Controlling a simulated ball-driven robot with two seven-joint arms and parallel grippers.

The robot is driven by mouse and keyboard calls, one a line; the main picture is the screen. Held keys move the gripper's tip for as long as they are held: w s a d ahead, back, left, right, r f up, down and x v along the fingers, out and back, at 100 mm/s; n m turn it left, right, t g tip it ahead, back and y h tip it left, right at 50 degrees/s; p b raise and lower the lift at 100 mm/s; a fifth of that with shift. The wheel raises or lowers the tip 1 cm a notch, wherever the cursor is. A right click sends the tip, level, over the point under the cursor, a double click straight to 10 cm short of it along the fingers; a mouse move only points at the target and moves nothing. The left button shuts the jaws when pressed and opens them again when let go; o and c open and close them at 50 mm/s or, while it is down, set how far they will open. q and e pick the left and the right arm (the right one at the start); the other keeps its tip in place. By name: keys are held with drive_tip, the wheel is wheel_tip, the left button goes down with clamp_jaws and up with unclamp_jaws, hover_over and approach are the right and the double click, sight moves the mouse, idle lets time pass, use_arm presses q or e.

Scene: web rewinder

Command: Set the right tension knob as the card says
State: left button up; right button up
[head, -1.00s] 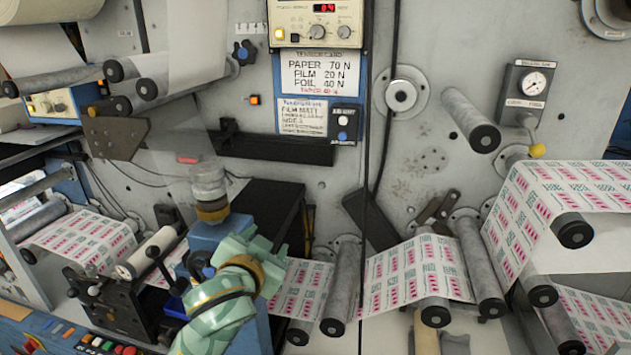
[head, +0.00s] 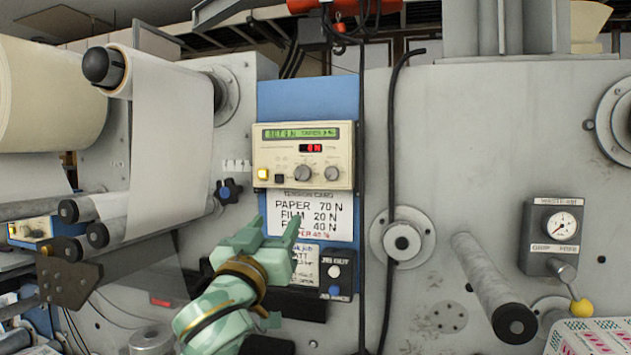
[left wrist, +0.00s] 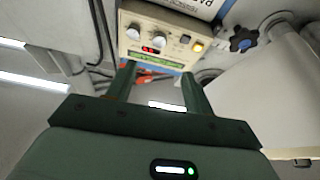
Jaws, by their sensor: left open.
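The cream tension control box (head: 303,155) is on the blue panel, with a left knob (head: 303,173) and a right knob (head: 332,173). Its red display shows 0 N; the green screen above is small. The tension card (head: 325,210) below reads PAPER 70 N, FILM 20 N, FOIL 40 N, with a red line partly hidden by my gripper. A lower card (head: 306,262) is mostly hidden. My left gripper (head: 272,232) is open and empty, below the box, in front of the cards. In the left wrist view, the box (left wrist: 170,20) appears upside down beyond the open fingers (left wrist: 158,88).
A JOG OUT button box (head: 336,271) is right of the lower card. A dark star knob (head: 228,191) is left of the panel. A black cable (head: 390,150) hangs right of it. Paper rolls (head: 45,95) stand at left; a gauge box (head: 550,235) is at right.

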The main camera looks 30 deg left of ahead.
use_arm(q)
drive_tip(key=p, duration=0.2)
approach(302, 175)
drive_tip(key=p+x, duration=0.3)
drive_tip(key=x, duration=0.4)
drive_tip(key=shift+s, duration=0.1)
drive_tip(key=shift+w+a+r, duration=0.1)
drive_tip(key=shift+w+r, duration=0.05)
drive_tip(key=shift+w, duration=0.4)
use_arm(e)
drive_tip(key=r, duration=0.1)
drive_tip(key=s+r, duration=0.1)
drive_tip(key=r, duration=0.3)
drive_tip(key=shift+s+d+r, duration=0.2)
drive_tip(key=shift+d+r, duration=0.05)
use_arm(q)
drive_tip(key=shift+p, duration=0.3)
drive_tip(key=c, duration=1)
use_arm(e)
drive_tip(key=shift+a, duration=0.15)
